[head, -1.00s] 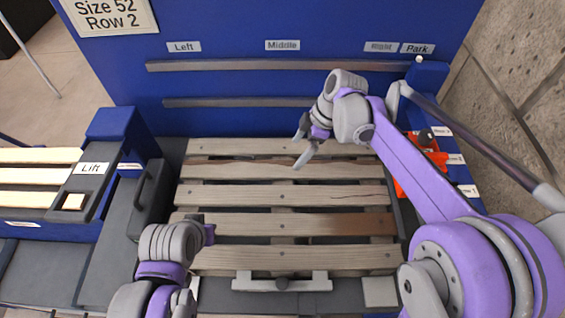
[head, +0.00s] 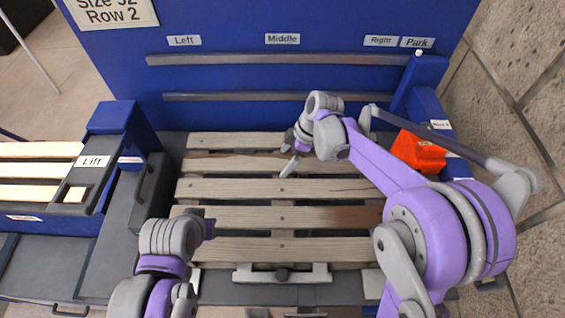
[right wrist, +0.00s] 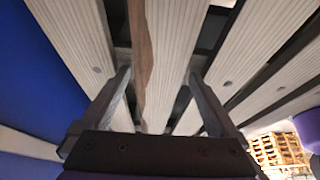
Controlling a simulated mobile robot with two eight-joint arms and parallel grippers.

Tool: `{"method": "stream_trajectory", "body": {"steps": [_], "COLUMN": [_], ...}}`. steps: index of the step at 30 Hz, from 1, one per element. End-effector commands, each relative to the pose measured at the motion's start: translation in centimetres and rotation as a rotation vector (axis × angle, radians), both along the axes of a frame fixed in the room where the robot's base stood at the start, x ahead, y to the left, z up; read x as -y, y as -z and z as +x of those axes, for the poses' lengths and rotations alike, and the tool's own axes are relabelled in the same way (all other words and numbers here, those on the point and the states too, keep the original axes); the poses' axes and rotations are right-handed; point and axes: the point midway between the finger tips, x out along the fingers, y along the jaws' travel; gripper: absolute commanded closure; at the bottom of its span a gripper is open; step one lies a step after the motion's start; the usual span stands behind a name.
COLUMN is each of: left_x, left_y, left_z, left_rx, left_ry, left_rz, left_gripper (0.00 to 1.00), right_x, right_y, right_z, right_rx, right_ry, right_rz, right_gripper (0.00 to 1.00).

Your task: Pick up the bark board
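The bark board (head: 225,163) is the second slat from the back of the wooden pallet, with a dark brown, wavy strip along its edge. In the right wrist view the bark board (right wrist: 172,50) runs lengthwise between my fingers, its brown edge towards the left finger. My right gripper (head: 287,160) is open over the middle of this board; the open fingers also show in the right wrist view (right wrist: 160,75). Nothing is gripped, and I cannot tell how far above the wood the fingertips are. My left gripper (head: 208,224) is by the pallet's left front; its fingers are not clear.
A blue panel (head: 230,70) with two grey rails stands behind the pallet. A dark handle (head: 142,184) and the Lift box (head: 88,175) are at left. A blue post (head: 425,85) and an orange-red object (head: 418,150) are at right. A grey clamp bar (head: 305,273) lies in front.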

Motion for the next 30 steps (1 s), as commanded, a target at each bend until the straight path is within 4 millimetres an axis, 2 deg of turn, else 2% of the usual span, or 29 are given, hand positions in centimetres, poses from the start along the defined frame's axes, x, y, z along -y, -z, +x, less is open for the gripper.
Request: {"method": "stream_trajectory", "body": {"steps": [1, 2, 15, 23, 30], "left_x": [0.0, 0.0, 0.0, 0.0, 0.0], "left_y": [0.0, 0.0, 0.0, -0.1, -0.8], "left_z": [0.0, 0.0, 0.0, 0.0, 0.3], "left_rx": [0.0, 0.0, 0.0, 0.001, 0.007], "left_ry": [0.0, 0.0, 0.0, 0.0, 0.0], "left_rz": [0.0, 0.0, 0.0, 0.0, 0.0], "left_gripper": [1.0, 1.0, 1.0, 1.0, 1.0], "right_x": [0.0, 0.0, 0.0, 0.0, -0.6], "right_y": [0.0, 0.0, -0.1, -0.1, -1.2], "right_z": [0.0, 0.0, 0.0, 0.0, 0.2], "right_rx": [0.0, 0.0, 0.0, 0.0, 0.001], "right_ry": [0.0, 0.0, 0.0, 0.0, 0.003], "right_rz": [0.0, 0.0, 0.001, 0.0, 0.001], "right_gripper": [0.16, 0.22, 0.99, 0.99, 0.99]}}
